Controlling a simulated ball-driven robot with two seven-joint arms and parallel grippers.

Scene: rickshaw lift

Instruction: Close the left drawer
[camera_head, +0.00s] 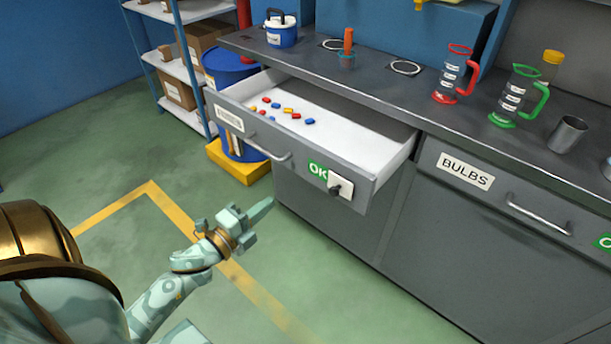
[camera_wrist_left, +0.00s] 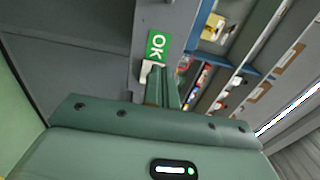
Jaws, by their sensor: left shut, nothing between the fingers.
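The left drawer (camera_head: 365,190) is pulled out from the counter, in the middle of the head view. Its white inside shows, with several small red, blue and yellow pieces near its left end. Its front has a bar handle (camera_head: 268,152), a green OK label (camera_head: 318,171) and a dark knob on a white plate (camera_head: 341,187). My left gripper (camera_head: 266,208) is shut and empty, in front of and below the drawer front, apparently apart from it. In the left wrist view, the OK label (camera_wrist_left: 157,46) shows just beyond the fingers. My right gripper is not in view.
The BULBS drawer (camera_head: 480,200) to the right is shut. The countertop (camera_head: 380,84) holds red and green measuring jugs, a metal cup and a blue-and-white container. A blue barrel (camera_head: 228,68) on a yellow base and shelves stand left. The green floor before the drawer is clear.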

